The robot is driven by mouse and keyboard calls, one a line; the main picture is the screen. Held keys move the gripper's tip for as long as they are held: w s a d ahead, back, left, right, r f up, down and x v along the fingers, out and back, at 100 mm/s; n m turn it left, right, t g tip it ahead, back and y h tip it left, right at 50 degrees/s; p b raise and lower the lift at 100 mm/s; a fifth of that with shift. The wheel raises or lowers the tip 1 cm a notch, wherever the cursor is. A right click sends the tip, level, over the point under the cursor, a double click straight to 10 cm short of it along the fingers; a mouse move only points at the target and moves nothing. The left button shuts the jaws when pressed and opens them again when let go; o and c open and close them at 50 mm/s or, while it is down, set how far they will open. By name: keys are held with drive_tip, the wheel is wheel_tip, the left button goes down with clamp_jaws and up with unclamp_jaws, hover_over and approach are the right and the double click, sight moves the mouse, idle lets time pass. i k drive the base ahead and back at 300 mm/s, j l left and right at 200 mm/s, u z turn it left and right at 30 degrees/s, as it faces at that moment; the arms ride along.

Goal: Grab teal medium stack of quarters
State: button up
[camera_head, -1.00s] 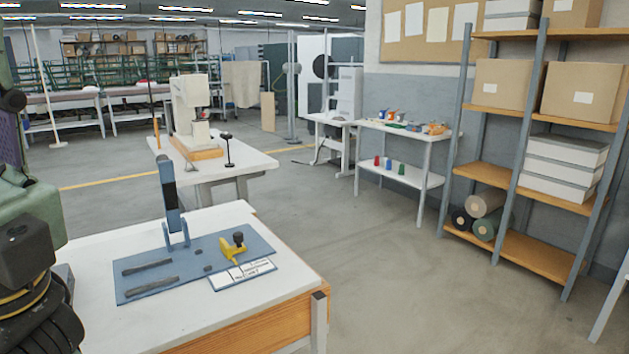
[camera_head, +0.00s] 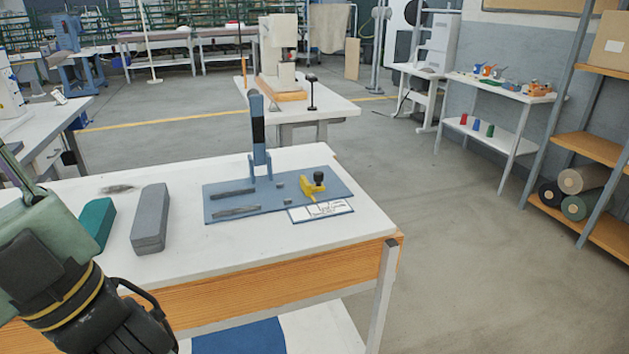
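The teal stack (camera_head: 96,225), a wedge-shaped block, lies on the white tabletop at the left of the near workbench (camera_head: 350,214). My arm hides part of its near left side. A larger grey stack (camera_head: 150,218) lies just right of it, with a narrow gap between. My gripper (camera_head: 128,325) shows only as a dark end at the lower left, in front of the bench. Its fingertips cannot be made out, and I see nothing held.
A blue base plate (camera_head: 235,205) with an upright lever (camera_head: 258,135), a yellow part (camera_head: 312,186) and a white label card (camera_head: 322,209) occupies the bench's right half. A thin grey piece (camera_head: 117,189) lies behind the stacks. Floor on the right is clear.

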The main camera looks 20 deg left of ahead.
sight(97, 216)
drive_tip(key=u, duration=1.55)
drive_tip(key=z, duration=0.45)
drive_tip(key=j+z, duration=0.25)
drive_tip(key=z, duration=0.15)
drive_tip(key=j+z, duration=0.55)
drive_tip(key=z, duration=0.25)
drive_tip(key=k+j+z, duration=0.15)
drive_tip(key=j, duration=0.2)
drive_tip(key=k+j+z, duration=0.15)
drive_tip(key=j, duration=0.2)
drive_tip(key=k+j+z, duration=0.15)
drive_tip(key=j, duration=0.7)
drive_tip(key=k+j, duration=0.1)
drive_tip(key=j, duration=0.35)
drive_tip(key=k+j, duration=0.1)
drive_tip(key=j, duration=0.4)
